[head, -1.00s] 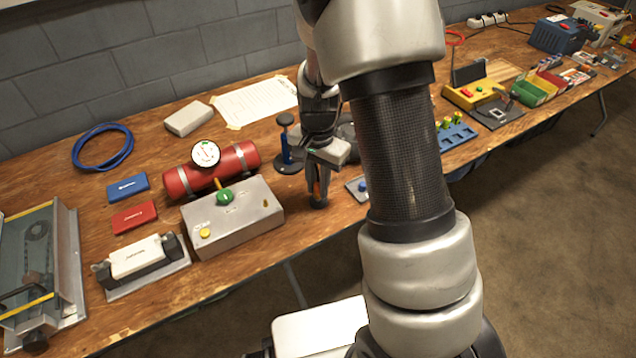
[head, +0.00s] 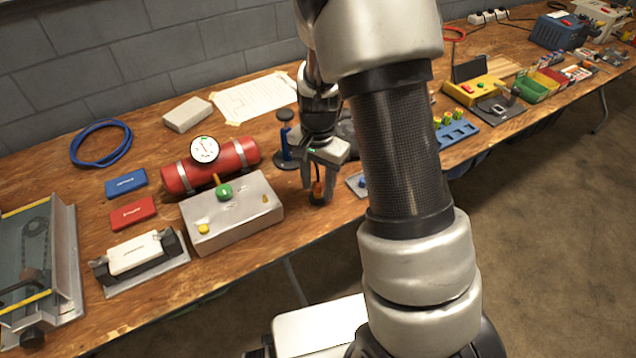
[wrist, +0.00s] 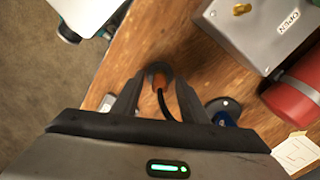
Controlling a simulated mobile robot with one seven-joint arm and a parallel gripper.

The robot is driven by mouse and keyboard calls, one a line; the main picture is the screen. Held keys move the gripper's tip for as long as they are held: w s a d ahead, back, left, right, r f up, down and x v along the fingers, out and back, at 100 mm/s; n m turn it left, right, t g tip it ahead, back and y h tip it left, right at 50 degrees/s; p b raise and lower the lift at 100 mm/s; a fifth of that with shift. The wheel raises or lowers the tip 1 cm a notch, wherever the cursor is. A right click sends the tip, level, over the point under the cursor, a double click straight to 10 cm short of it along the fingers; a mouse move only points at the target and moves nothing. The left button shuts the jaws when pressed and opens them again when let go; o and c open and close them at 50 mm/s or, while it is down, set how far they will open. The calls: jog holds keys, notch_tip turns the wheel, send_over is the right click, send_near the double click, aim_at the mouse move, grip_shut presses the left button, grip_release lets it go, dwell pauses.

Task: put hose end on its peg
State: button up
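My gripper (head: 318,180) is near the front edge of the workbench, pointing down, with its fingers apart. It also shows in the wrist view (wrist: 158,85), with a clear gap on both sides of what is between the fingers.
A grey valve box (head: 232,215) and a red cylinder with a gauge (head: 212,167) stand left of my gripper. A blue post with a black top (head: 287,140) stands behind it. A small plate with a blue knob (head: 358,184) lies to the right, partly behind my arm.

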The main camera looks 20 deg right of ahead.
aim_at(318, 181)
notch_tip(318, 181, up, 17)
jog(key=p, duration=0.4)
jog(key=shift+r, duration=0.2)
dwell(2.7)
